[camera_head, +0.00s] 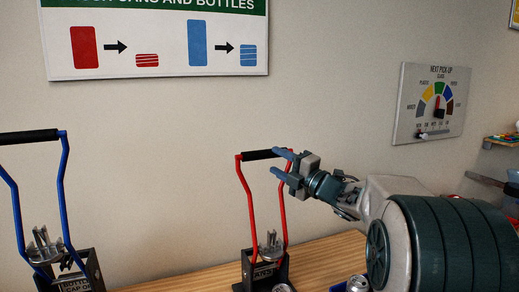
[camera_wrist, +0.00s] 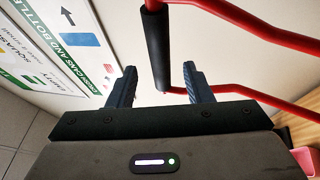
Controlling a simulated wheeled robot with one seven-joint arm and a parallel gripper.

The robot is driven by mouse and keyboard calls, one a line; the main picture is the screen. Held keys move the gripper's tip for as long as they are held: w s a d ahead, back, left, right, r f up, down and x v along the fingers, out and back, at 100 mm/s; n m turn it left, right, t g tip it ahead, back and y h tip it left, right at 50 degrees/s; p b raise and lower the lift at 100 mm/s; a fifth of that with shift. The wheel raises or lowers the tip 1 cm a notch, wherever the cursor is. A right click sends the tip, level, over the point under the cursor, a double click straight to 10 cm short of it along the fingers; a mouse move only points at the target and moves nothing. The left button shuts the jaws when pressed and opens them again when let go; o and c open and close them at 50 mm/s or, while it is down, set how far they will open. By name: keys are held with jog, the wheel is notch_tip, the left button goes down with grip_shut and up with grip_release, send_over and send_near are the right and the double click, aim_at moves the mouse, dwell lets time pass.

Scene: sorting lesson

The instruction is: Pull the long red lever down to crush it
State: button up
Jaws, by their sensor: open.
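The long red lever (camera_head: 248,200) stands raised on a black crusher base (camera_head: 246,270), with a black grip bar (camera_head: 258,155) across its top. In the wrist view the black grip bar (camera_wrist: 157,50) runs into the space between my two fingers, and the red arms (camera_wrist: 250,22) run off to the right. My gripper (camera_head: 276,162) is open at the right end of the bar, its fingers pointing left. In the wrist view my gripper (camera_wrist: 161,70) shows nothing clamped. I cannot tell whether a finger touches the bar. The crusher's lower front is cut off by the frame.
A second crusher with a blue lever (camera_head: 62,190) stands at the left, also raised. A can (camera_head: 357,284) shows at the bottom edge of the wooden table (camera_head: 322,255). A sign (camera_head: 155,45) and a dial board (camera_head: 430,102) hang on the wall behind.

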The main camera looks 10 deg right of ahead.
aim_at(267, 155)
jog(key=p+x, duration=0.1)
jog(key=x, duration=0.6)
jog(key=shift+w+a+r+p, duration=0.1)
jog(key=shift+w+a+p, duration=0.05)
jog(key=shift+w+p, duration=0.15)
grip_shut()
